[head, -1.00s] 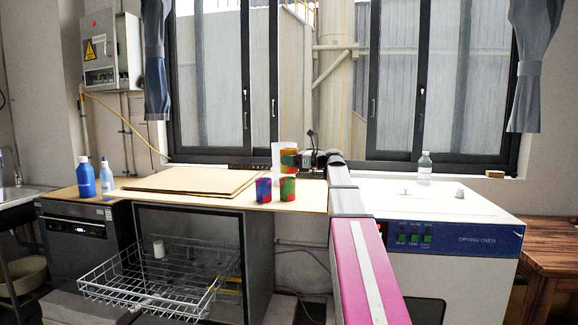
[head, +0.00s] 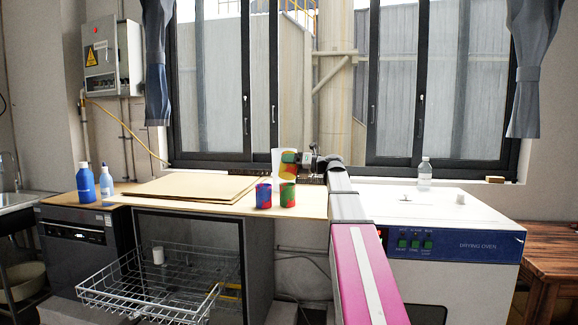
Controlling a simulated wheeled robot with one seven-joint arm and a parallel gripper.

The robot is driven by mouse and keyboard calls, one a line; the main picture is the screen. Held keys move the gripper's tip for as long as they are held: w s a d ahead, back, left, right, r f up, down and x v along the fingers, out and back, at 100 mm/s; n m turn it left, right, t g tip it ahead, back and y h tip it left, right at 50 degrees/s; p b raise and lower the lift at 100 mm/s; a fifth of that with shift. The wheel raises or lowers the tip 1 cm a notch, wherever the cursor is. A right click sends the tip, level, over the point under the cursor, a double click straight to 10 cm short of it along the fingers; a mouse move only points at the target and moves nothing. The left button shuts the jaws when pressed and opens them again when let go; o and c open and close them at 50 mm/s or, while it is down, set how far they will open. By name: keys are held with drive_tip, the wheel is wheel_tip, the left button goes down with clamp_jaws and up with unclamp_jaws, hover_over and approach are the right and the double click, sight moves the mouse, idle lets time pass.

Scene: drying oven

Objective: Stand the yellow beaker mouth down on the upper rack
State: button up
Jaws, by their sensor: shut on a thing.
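A beaker patterned in yellow, red and green (head: 288,170) is in my gripper (head: 299,158) above the back of the wooden counter. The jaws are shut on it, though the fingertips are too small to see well. It looks tilted, and I cannot tell which way its mouth points. A tall white, translucent vessel (head: 275,163) stands right beside or behind it. A wire rack (head: 150,296) is pulled out of the open cabinet at lower left, apart from my gripper. A small white cup (head: 158,257) shows at its back.
A red-and-blue beaker (head: 263,196) and a green-and-red beaker (head: 287,195) stand at the counter's front edge, below my gripper. Flat boards (head: 190,186) lie to the left, with blue bottles (head: 85,183) beyond. The drying oven (head: 450,242) stands right, carrying a clear bottle (head: 425,173).

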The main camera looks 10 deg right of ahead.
drive_tip(key=shift+m, duration=0.5)
drive_tip(key=n, duration=0.5)
drive_tip(key=shift+n, duration=2)
drive_tip(key=n, duration=0.8)
drive_tip(key=shift+n, duration=0.4)
